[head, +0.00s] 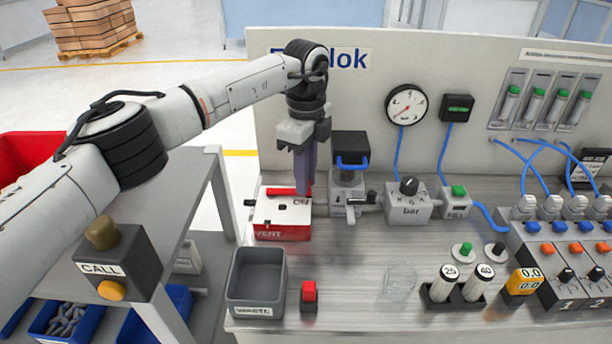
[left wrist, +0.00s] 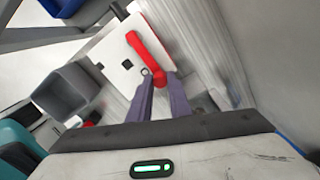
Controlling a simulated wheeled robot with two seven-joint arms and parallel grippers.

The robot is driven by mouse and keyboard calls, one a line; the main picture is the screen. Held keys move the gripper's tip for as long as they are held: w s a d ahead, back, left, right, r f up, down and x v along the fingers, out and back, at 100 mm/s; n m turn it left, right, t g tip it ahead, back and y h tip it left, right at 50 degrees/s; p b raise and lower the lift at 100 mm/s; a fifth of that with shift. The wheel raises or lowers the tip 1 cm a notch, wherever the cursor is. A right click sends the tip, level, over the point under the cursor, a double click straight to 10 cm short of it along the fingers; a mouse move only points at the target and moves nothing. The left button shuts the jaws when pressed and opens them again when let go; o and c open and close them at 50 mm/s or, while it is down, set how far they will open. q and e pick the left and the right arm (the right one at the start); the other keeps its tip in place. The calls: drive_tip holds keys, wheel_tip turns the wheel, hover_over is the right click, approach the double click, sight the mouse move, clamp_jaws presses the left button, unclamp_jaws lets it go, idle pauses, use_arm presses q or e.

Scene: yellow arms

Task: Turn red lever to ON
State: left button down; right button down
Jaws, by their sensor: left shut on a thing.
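The red lever (head: 281,191) lies along the back edge of the white top of a small red box (head: 283,232) marked VENT. A label at the top's right corner, partly hidden, seems to read ON. In the left wrist view the lever (left wrist: 145,48) runs from a round pivot end to an end between my finger tips. My left gripper (head: 305,189) points down at the box's right rear corner, its purple fingers shut on the lever's end. The fingers also show in the left wrist view (left wrist: 161,80). They hide part of the lever's end. My right gripper is out of view.
A grey bin (head: 257,275) and a small red block (head: 309,296) stand in front of the box. A valve with a blue handle (head: 352,162) stands close to the right of my gripper. The upright panel (head: 275,105) rises behind.

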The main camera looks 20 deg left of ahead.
use_arm(q)
drive_tip(key=c, duration=1.6)
unclamp_jaws()
drive_tip(key=shift+w+a+r, duration=0.1)
drive_tip(key=shift+c, duration=0.2)
drive_tip(key=shift+r, duration=0.1)
wheel_tip(320, 180, up, 10)
drive_tip(key=shift+b, duration=0.4)
